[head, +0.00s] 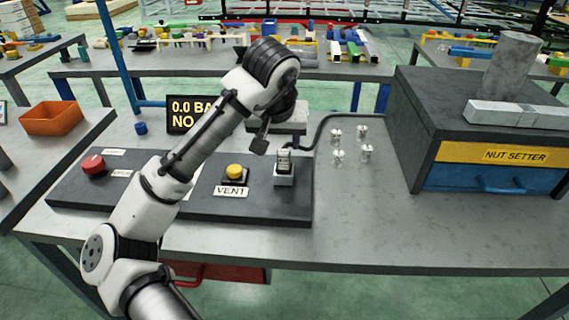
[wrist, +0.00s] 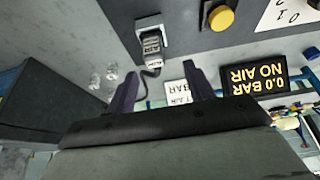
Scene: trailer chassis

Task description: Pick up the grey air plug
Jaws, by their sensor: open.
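The grey air plug (head: 284,160) stands upright in a light grey socket block (head: 284,178) on the dark panel, right of the yellow VENT button. A black hose (head: 318,130) runs near it, behind and to the right. In the wrist view the plug (wrist: 152,44) shows beyond my fingers, with the hose bending below it. My gripper (head: 262,140) is above and slightly left of the plug, apart from it. In the wrist view my gripper (wrist: 165,75) has its two dark fingers spread, with nothing held between them.
The dark panel (head: 210,205) carries a red button (head: 93,164) and the yellow button (head: 235,172). A display (head: 188,113) reads 0.0 BAR, NO AIR, partly behind my arm. Several small clear fittings (head: 338,156) stand right of the plug. The NUT SETTER box (head: 480,150) stands farther right.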

